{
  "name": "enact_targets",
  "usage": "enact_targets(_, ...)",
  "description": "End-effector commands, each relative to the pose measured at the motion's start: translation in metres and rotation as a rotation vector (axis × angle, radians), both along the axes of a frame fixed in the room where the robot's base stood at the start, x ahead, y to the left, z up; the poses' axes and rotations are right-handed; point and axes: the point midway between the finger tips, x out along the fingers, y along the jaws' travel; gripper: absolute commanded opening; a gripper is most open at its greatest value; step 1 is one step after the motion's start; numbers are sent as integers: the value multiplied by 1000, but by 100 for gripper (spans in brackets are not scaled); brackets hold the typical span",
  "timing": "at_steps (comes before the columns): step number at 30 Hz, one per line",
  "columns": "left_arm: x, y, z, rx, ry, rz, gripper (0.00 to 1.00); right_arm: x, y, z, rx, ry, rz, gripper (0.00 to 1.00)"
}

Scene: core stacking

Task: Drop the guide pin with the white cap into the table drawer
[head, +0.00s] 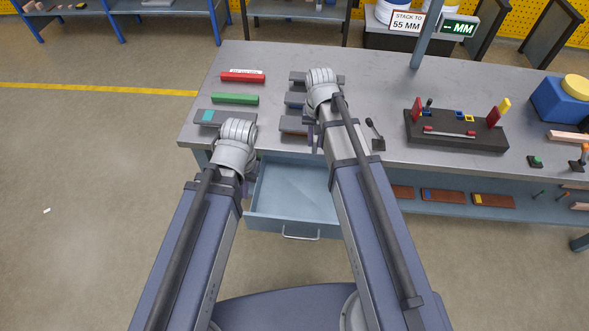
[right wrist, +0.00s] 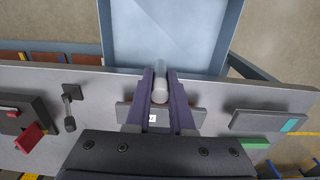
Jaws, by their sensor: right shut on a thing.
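The table drawer (head: 285,190) is pulled open at the front of the workbench and looks empty in the head view. It also shows at the top of the right wrist view (right wrist: 170,35). My right gripper (head: 314,135) is over the bench just behind the drawer. In the right wrist view its fingers (right wrist: 161,88) are shut on a pale grey cylinder, the guide pin (right wrist: 160,82), seen nearly end-on; I cannot clearly make out its white cap. My left gripper (head: 248,187) hangs by the drawer's left side, its fingers mostly hidden by my arm.
A red bar (head: 243,77), a green bar (head: 235,99) and a grey block with a teal patch (head: 224,117) lie on the bench at left. Grey blocks lie beneath my right wrist. A small lever (head: 375,135) and a dark tool rack (head: 455,130) stand to the right.

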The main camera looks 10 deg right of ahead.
Motion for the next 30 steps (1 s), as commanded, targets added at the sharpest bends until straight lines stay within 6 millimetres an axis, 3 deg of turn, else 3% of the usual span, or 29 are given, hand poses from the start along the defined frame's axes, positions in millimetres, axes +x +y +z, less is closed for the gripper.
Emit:
enact_targets(8,0,0,-32,0,0,0,0,0,0,-32,0,0,0,0)
enact_targets(19,0,0,-119,0,0,0,0,0,0,-119,0,0,0,0)
enact_targets(22,0,0,-129,0,0,0,0,0,0,-129,0,0,0,0)
enact_targets(30,0,0,-130,0,0,0,0,0,0,-129,0,0,0,0)
